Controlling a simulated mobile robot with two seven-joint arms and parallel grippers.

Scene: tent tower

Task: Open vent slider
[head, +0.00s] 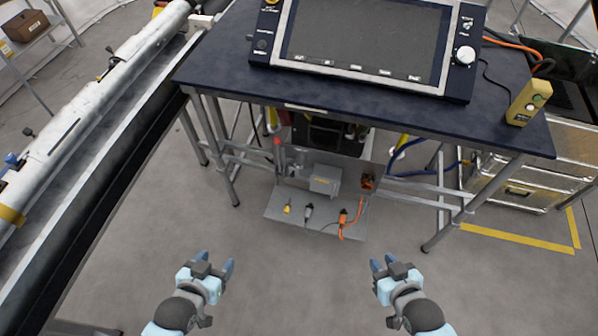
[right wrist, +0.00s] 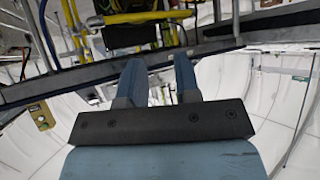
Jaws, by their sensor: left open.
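I cannot make out a vent slider for certain in either view. A control console (head: 362,45) with a dark screen lies on the dark table (head: 225,75), with a white knob (head: 464,56) at its right. My left gripper (head: 215,261) is open and empty over the floor in front of the table. My right gripper (head: 384,262) is open and empty, to the right of the left one and clear of the table. Its two separated blue fingers show in the right wrist view (right wrist: 158,65), with nothing between them.
A long pale tube (head: 95,110) lies along the left. A low shelf (head: 310,215) with cables is beneath the table. Metal cases (head: 535,165) stand at right. The floor before the table is clear.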

